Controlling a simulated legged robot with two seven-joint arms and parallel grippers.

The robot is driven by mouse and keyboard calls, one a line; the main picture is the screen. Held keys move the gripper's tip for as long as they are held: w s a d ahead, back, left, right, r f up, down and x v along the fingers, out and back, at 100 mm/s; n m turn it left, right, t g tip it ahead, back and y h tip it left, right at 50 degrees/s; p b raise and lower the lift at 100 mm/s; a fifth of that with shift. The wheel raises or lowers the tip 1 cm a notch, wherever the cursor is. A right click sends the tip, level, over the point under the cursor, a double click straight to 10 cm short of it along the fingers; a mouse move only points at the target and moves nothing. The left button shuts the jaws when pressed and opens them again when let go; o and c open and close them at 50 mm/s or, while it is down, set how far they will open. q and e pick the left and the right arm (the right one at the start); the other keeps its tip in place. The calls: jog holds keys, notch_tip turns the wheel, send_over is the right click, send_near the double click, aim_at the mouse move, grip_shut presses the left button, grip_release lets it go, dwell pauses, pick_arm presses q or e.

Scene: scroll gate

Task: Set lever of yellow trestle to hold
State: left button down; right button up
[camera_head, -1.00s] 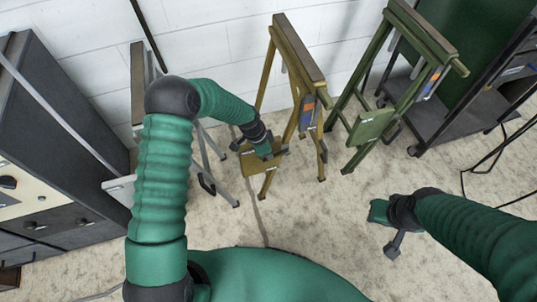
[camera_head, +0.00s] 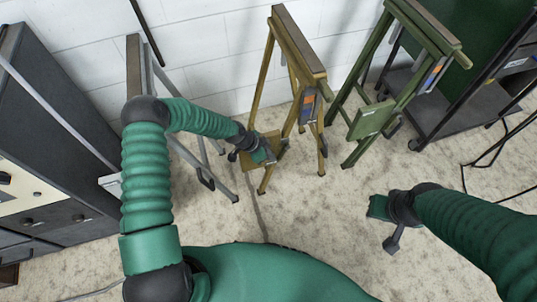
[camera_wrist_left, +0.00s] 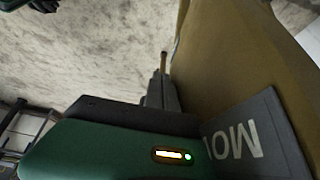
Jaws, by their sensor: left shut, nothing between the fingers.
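The yellow trestle (camera_head: 298,45) stands against the white wall in the head view, with a yellow plate (camera_head: 248,158) low on its left side. My left gripper (camera_head: 270,157) is shut and empty, in front of the plate. In the left wrist view the shut fingers (camera_wrist_left: 160,92) lie beside a yellow surface (camera_wrist_left: 215,65). A dark label (camera_wrist_left: 250,140) there shows upside-down letters that seem to begin "MO". A small brown-yellow tip (camera_wrist_left: 163,60) shows just past the fingers; I cannot tell whether it is the lever. My right gripper (camera_head: 378,207) hangs over the floor, its jaws unclear.
A green trestle (camera_head: 425,30) with a green plate (camera_head: 371,119) stands to the right. A grey trestle (camera_head: 134,75) stands left, behind my left arm. A dark cabinet (camera_head: 50,100) is at far left, a black cart (camera_head: 450,118) at far right. The floor in front is clear.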

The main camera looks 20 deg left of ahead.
pick_arm(q)
jog(key=shift+w+d+f, duration=0.35)
jog(key=shift+d+f, duration=0.15)
jog(key=shift+f, duration=0.1)
jog(key=shift+b, duration=0.3)
jog(key=p+v, duration=0.6)
jog(key=v, duration=1)
jog(key=shift+a+r, duration=0.2)
jog(key=shift+s, duration=0.15)
